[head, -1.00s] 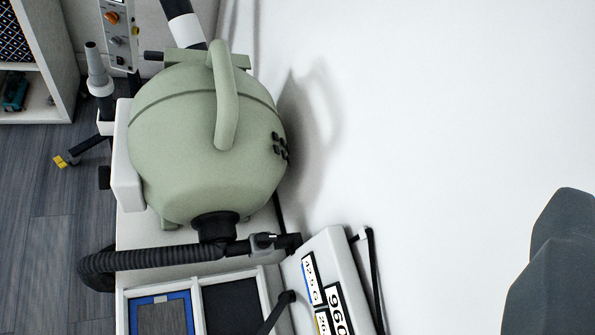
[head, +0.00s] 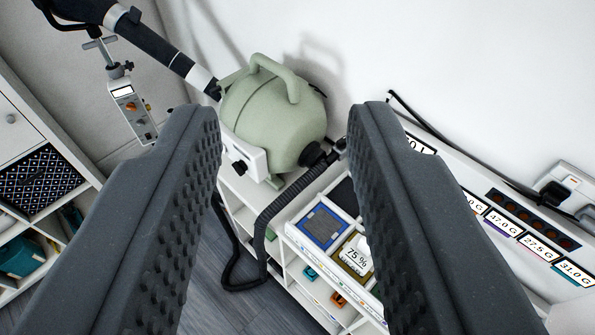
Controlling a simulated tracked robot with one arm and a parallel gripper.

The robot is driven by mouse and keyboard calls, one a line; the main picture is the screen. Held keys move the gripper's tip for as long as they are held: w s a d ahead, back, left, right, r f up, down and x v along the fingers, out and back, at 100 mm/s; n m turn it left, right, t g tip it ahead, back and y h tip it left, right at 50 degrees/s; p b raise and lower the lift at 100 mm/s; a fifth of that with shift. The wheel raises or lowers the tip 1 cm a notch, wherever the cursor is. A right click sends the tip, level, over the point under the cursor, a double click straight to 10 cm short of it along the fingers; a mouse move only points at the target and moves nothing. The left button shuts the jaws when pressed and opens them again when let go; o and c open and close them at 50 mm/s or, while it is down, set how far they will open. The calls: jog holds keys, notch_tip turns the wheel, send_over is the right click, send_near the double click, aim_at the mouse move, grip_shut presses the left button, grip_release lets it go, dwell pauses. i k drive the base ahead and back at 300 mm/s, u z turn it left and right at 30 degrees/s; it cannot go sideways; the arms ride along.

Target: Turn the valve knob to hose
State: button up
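A green rounded tank (head: 272,118) with a handle on top stands on a white shelf unit by the wall. A white box on its front carries a black knob (head: 239,167). A black outlet (head: 312,155) on its right side leads to a grey fitting (head: 340,146) and a ribbed black hose (head: 285,198). Which part is the valve knob, and its setting, I cannot tell. My gripper (head: 285,112) is open, with nothing between its two dark, studded fingers. The tank shows between them, farther off. The right finger hides part of the shelf unit.
A control panel with orange knobs (head: 131,106) hangs at upper left, under a thick black tube (head: 150,42). Trays (head: 322,224) and a 75 % label (head: 357,256) lie right of the hose. Sockets (head: 562,190) are at far right.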

aim_at(341, 143)
jog(key=k, duration=1)
jog(key=u, duration=0.65)
jog(key=i, duration=2.3)
jog(key=z, duration=0.6)
jog(key=i, duration=0.35)
jog(key=z, duration=0.35)
